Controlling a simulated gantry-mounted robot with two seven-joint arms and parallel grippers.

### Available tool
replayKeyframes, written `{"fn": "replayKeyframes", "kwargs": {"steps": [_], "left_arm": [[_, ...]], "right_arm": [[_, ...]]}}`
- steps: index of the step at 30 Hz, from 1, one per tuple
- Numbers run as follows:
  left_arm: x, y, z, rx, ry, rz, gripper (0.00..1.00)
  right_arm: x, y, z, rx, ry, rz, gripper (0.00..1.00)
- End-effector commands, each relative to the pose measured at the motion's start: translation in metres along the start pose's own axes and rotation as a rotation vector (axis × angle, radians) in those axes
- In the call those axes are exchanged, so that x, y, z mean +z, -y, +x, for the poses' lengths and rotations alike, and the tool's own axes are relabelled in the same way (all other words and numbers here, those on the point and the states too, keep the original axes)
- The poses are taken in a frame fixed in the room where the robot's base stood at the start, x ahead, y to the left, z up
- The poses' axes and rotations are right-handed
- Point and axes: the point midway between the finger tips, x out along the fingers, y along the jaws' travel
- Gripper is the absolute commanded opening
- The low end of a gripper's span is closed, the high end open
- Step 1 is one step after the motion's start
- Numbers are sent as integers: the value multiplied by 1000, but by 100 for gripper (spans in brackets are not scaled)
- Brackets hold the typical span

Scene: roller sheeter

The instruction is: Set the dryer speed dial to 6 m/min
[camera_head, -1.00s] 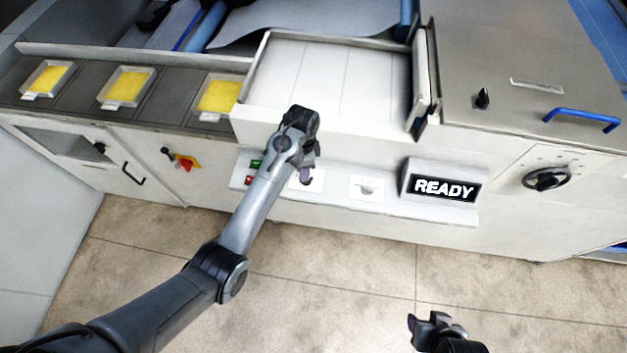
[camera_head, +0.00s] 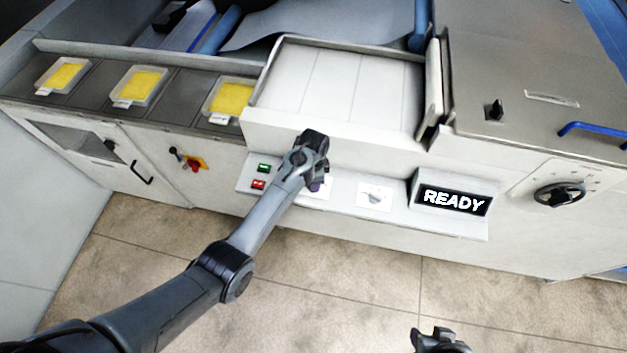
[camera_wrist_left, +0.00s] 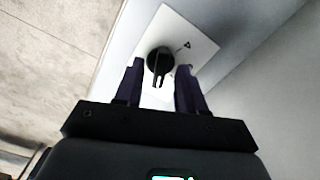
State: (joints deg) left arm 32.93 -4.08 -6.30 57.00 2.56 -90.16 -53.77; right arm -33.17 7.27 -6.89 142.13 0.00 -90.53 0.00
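A black dial (camera_wrist_left: 159,61) on a white plate (camera_wrist_left: 190,35) shows in the left wrist view, with a dark mark on the plate beside it. My left gripper (camera_wrist_left: 160,70) is open, with one finger on each side of the dial; I cannot tell whether they touch it. In the head view my left gripper (camera_head: 317,184) covers most of this dial and its plate on the front ledge. A second small dial (camera_head: 375,197) on a white plate is to its right. A large black dial (camera_head: 559,194) is at far right. No dial label is readable. My right gripper (camera_head: 438,338) is at the bottom edge.
A display (camera_head: 453,200) reading READY stands on the ledge. A green button (camera_head: 264,167) and a red button (camera_head: 258,184) are left of my left gripper. A black knob (camera_head: 495,109) and blue handle (camera_head: 597,131) are on the top panel. The floor in front is clear.

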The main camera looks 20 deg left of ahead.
Motion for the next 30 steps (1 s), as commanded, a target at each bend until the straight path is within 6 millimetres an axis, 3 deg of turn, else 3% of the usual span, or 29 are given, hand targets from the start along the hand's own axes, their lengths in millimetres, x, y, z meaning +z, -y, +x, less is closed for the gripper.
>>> {"fn": "replayKeyframes", "kwargs": {"steps": [11,18,30], "left_arm": [[0,0,4,0,0,0,38],[0,0,4,0,0,0,1],[0,0,2,0,0,-29,0]], "right_arm": [[0,0,0,-1,1,2,50],[0,2,1,-6,1,7,50],[-1,2,-4,-8,1,10,50]]}}
